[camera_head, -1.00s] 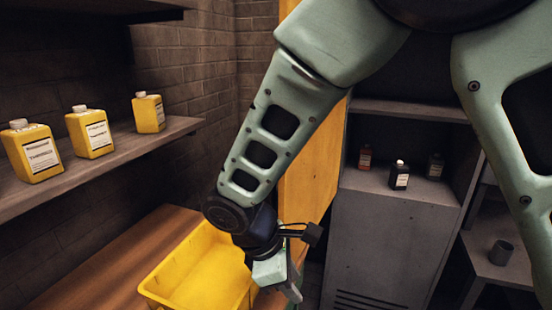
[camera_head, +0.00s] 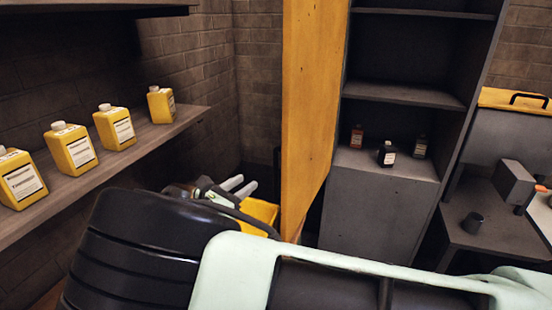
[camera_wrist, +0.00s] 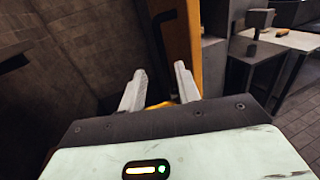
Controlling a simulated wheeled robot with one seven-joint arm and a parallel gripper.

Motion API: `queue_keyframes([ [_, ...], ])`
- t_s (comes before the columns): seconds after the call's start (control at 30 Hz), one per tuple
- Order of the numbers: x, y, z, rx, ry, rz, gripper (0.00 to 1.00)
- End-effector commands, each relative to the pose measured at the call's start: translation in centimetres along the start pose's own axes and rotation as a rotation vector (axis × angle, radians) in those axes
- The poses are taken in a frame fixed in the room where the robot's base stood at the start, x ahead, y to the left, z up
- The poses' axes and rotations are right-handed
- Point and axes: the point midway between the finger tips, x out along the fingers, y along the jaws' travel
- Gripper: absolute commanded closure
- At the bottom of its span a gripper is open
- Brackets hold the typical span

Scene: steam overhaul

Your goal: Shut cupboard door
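The cupboard (camera_head: 385,205) is a tall grey unit with open shelves facing me. The fingers also show spread in the wrist view (camera_wrist: 160,75). I cannot see contact with the door.
Small bottles (camera_head: 387,155) stand inside the cupboard. Yellow bottles (camera_head: 115,128) line the wall shelf (camera_head: 150,138) at left.

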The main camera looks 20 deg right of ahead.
Motion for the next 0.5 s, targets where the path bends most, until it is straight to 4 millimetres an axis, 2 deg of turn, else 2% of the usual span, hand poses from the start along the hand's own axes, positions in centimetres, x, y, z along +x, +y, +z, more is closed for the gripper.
queue_keyframes([
  [0.1,2.7,-0.1,0.5,-0.001,-0.001,-0.005,0.67],
  [0.5,10.8,-0.1,0.4,-0.001,0.001,-0.004,0.67],
])
